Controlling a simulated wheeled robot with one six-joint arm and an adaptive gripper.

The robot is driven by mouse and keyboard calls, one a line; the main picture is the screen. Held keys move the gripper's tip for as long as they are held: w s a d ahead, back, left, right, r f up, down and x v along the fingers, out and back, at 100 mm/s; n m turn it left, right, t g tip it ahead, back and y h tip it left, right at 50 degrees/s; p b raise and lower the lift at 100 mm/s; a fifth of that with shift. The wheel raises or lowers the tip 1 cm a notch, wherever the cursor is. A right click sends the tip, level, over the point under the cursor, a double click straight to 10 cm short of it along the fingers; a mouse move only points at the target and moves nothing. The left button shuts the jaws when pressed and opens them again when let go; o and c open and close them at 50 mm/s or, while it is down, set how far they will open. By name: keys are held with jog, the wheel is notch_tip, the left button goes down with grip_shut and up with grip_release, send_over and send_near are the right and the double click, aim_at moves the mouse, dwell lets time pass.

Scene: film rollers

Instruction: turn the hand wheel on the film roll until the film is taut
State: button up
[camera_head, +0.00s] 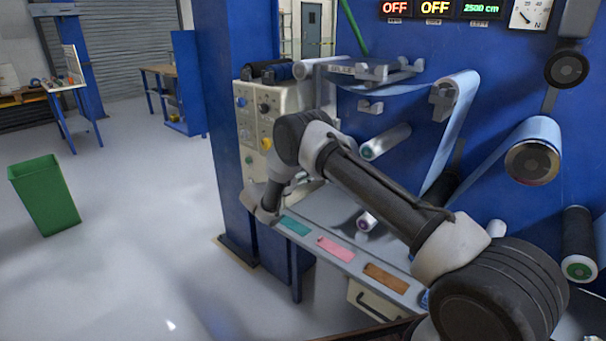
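A film roll (533,150) with a dark round end face is mounted on the blue machine at the right. Pale blue film (452,140) runs from it down to the left, up over an upper roller, and left along a bracket (370,72). I cannot tell for certain which part is the hand wheel; a black disc (567,68) sits above the roll. My arm crosses the middle from the lower right and bends down at the left. It hides part of the machine and lower film path. My gripper's fingers are not visible.
A control panel (256,122) with knobs stands behind my arm. A grey ledge (330,243) with coloured plates runs below. More rollers (578,250) project at the right. Displays (435,9) read OFF, OFF and 2500 cm. A green bin (45,195) stands on open floor at the left.

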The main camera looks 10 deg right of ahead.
dwell(0.3)
jog(key=o, duration=1)
jog(key=shift+o, duration=0.2)
jog(key=v, duration=1.2)
